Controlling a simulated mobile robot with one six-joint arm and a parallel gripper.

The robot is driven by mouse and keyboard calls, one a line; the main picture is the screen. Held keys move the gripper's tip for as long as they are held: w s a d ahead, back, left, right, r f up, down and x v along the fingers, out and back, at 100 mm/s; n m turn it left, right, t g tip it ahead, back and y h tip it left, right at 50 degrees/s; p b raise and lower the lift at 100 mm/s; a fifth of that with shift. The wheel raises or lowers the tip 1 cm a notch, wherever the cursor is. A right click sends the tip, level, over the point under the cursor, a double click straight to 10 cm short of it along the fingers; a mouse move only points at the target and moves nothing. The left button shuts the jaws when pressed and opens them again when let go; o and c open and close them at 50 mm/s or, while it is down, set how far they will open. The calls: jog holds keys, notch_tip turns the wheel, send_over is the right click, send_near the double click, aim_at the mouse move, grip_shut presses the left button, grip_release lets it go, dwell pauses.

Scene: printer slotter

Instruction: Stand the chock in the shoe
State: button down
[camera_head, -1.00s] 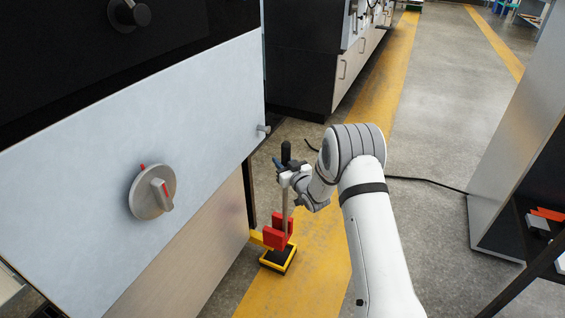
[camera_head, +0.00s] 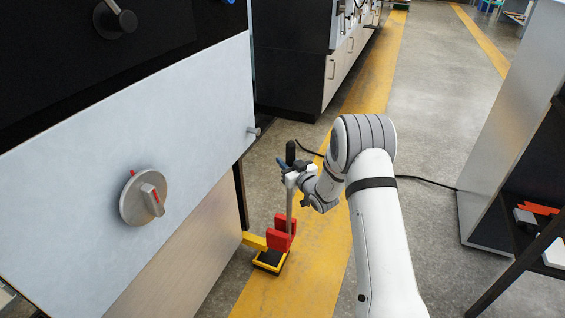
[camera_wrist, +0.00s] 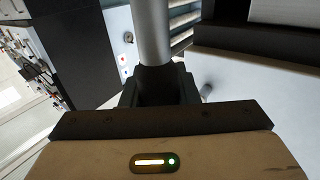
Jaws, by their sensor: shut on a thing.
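The chock is a red forked block (camera_head: 280,240) on the lower end of a grey rod with a black grip on top. My gripper (camera_head: 296,178) is shut on the rod, below the black grip. In the wrist view the fingers (camera_wrist: 156,92) close around the grey rod (camera_wrist: 151,30); the red block is out of that view. The shoe, a low yellow-rimmed black tray (camera_head: 268,264), sits on the floor beside the cabinet. The chock is upright and overlaps the shoe's far right part in the picture. I cannot tell whether they touch.
A cabinet with a pale panel (camera_head: 110,150) and a round grey knob (camera_head: 143,196) stands close on the left. A yellow bar (camera_head: 254,241) runs from it to the shoe. A shelf unit (camera_head: 505,150) stands right. The floor between is open, with a black cable (camera_head: 425,180).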

jog(key=s+d+r, duration=0.2)
jog(key=d+r, duration=0.1)
jog(key=d, duration=0.3)
jog(key=shift+d+r+p, duration=0.25)
jog(key=shift+p, duration=0.1)
dwell(0.5)
jog(key=shift+s, duration=0.1)
